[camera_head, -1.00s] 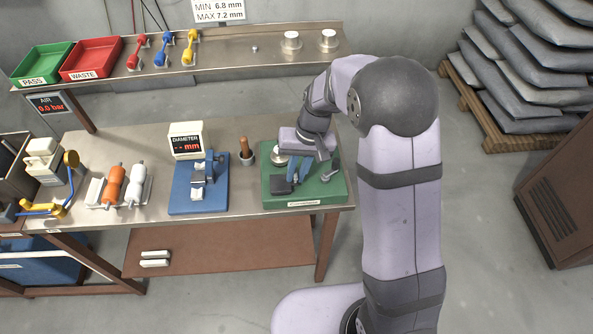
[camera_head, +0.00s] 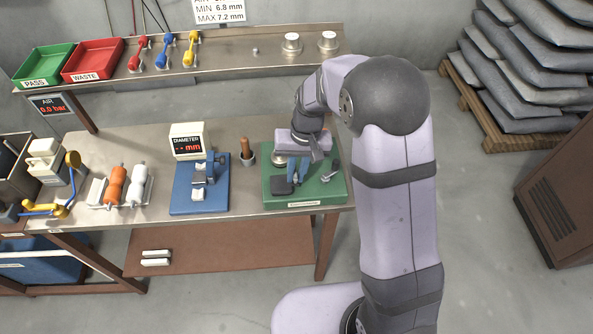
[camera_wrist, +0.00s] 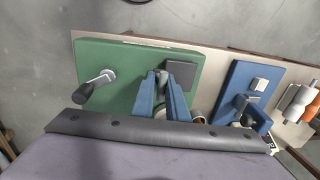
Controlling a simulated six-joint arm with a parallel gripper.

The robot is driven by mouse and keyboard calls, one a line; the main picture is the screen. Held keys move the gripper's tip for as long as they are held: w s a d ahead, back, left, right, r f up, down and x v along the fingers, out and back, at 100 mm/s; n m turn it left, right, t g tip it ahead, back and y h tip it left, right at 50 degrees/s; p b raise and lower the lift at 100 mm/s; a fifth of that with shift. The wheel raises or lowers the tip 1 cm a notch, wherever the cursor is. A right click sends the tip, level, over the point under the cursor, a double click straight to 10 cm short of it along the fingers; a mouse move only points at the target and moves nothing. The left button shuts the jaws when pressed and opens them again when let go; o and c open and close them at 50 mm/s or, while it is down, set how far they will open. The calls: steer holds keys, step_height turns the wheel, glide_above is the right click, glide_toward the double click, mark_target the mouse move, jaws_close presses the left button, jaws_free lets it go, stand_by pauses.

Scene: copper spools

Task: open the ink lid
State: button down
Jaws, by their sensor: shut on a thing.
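A dark, flat, square ink lid (camera_head: 282,186) lies on the green board (camera_head: 327,191) at the right end of the bench. In the wrist view, the ink lid (camera_wrist: 181,75) lies just right of my fingertips. My gripper (camera_head: 298,181) points down with its blue fingers beside the lid's right edge in the head view. In the wrist view, the gripper (camera_wrist: 160,77) has its tips close together on a small dark part at the lid's side. The exact contact is hidden by the fingers. The lid looks flat.
A grey-handled lever (camera_wrist: 97,84) stands on the green board, on the other side of my fingers. A silver disc (camera_head: 278,160) sits behind the lid, partly hidden by my gripper. A blue gauge stand (camera_head: 207,205) and a wooden-handled tool (camera_head: 245,147) stand to the left.

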mark_target(271, 183)
steer(key=shift+w+a+r+h+p, duration=0.1)
steer(key=shift+a+r+h+p, duration=0.2)
steer(key=shift+r+p, duration=0.15)
steer(key=shift+w+a+r+h+p, duration=0.1)
steer(key=shift+a+r+h+p, duration=0.2)
steer(key=shift+r+p, duration=0.15)
steer(key=shift+a+r+h+p, duration=0.4)
steer(key=shift+h+p, duration=0.2)
steer(key=shift+h, duration=0.2)
steer(key=a+h, duration=0.1)
steer(key=h, duration=0.1)
steer(key=a+h, duration=0.1)
steer(key=shift+a+r+h, duration=0.2)
steer(key=shift+r+h, duration=0.1)
steer(key=shift+h, duration=0.1)
steer(key=a+h+b, duration=0.2)
steer(key=h, duration=0.1)
steer(key=shift+s+a+r, duration=0.1)
steer(key=shift+a+r, duration=0.05)
steer(key=shift+a, duration=0.05)
steer(key=shift+s+a+h+b, duration=0.1)
steer(key=shift+a+h+b, duration=0.6)
steer(key=shift+h+b, duration=0.4)
steer(key=shift+a+h+b, duration=0.7)
steer(key=shift+h+b, duration=0.4)
steer(key=shift+a, duration=0.1)
